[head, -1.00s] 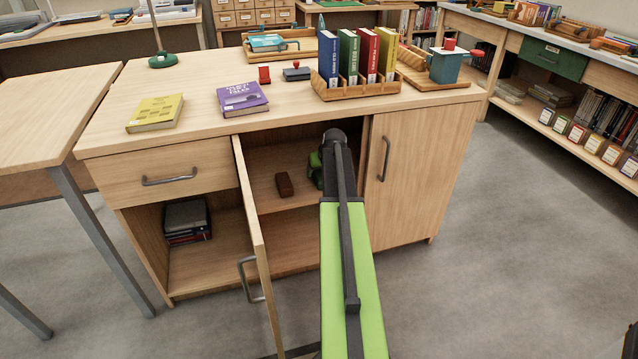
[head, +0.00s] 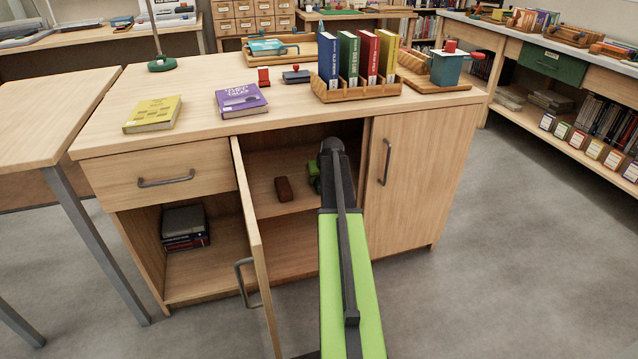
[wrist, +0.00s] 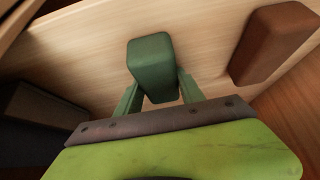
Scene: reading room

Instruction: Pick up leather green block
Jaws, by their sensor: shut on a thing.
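The green leather block (wrist: 152,65) is between the two fingers of my gripper (wrist: 158,88) in the wrist view. The fingers are shut on its sides. In the head view my gripper (head: 315,178) reaches into the open cupboard, and my arm hides most of it and of the block. A brown block (wrist: 272,42) lies to the right of the green block in the wrist view, apart from it. In the head view the brown block (head: 284,189) lies on the cupboard shelf, left of my gripper.
The open cupboard door (head: 252,240) stands close on the left of my arm. The closed right door (head: 415,180) is on the other side. The countertop (head: 190,92) is above, with books and a wooden book rack (head: 358,93).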

